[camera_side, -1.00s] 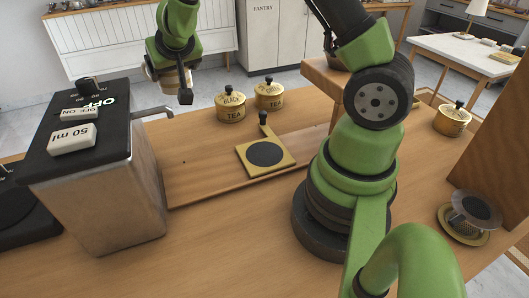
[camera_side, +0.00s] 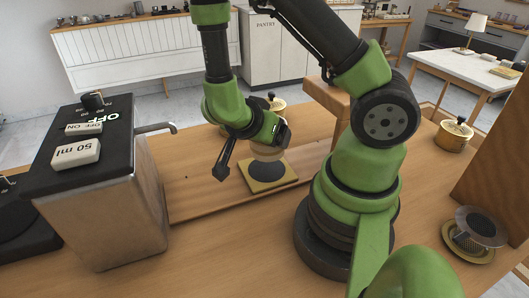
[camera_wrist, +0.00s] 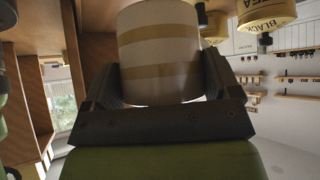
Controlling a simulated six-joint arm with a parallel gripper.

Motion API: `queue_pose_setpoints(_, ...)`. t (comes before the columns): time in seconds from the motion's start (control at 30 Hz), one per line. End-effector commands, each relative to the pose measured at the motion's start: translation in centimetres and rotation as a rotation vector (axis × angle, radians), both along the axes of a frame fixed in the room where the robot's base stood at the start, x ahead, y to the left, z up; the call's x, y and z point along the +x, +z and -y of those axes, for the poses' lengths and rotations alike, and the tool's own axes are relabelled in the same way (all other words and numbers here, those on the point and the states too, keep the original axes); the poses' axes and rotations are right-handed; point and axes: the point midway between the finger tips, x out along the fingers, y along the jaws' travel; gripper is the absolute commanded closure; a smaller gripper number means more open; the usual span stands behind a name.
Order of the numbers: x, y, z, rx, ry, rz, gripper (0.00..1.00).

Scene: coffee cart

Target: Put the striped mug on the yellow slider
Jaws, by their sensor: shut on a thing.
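The striped mug, cream with tan bands, fills the upper middle of the wrist view (camera_wrist: 160,55), between the two dark fingers of my gripper (camera_wrist: 160,88). In the side view the mug (camera_side: 268,153) is mostly hidden by my gripper (camera_side: 268,138), and only a pale part shows. My gripper is shut on it. The yellow slider (camera_side: 256,188), a square plate with a dark round pad, lies on the wooden counter directly below the mug. Whether the mug touches the pad cannot be told. The slider's handle is hidden behind my gripper.
The coffee machine (camera_side: 105,205) stands left, its spout (camera_side: 157,128) pointing towards my arm. A tea tin (camera_side: 277,103) is partly hidden behind my gripper. Another lidded tin (camera_side: 453,136) and a metal strainer (camera_side: 474,232) are at the right. Counter in front of the slider is clear.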

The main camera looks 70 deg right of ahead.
Motion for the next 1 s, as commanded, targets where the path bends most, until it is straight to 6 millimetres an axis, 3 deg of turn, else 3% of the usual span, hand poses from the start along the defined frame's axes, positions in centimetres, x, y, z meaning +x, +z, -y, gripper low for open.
queue_pose_setpoints(0.43,0.0,-4.3,0.0,-0.001,0.001,-0.002,0.52)
queue_pose_setpoints(0.87,0.1,-5.0,0.0,0.001,0.001,0.002,0.52)
queue_pose_setpoints(0.9,0.1,-5.0,0.0,0.001,0.001,0.002,0.13)
queue_pose_setpoints(0.97,0.1,-5.0,0.0,0.001,0.001,0.002,0.00)
queue_pose_setpoints(1.0,0.1,-5.0,0.0,0.001,0.001,0.002,0.00)
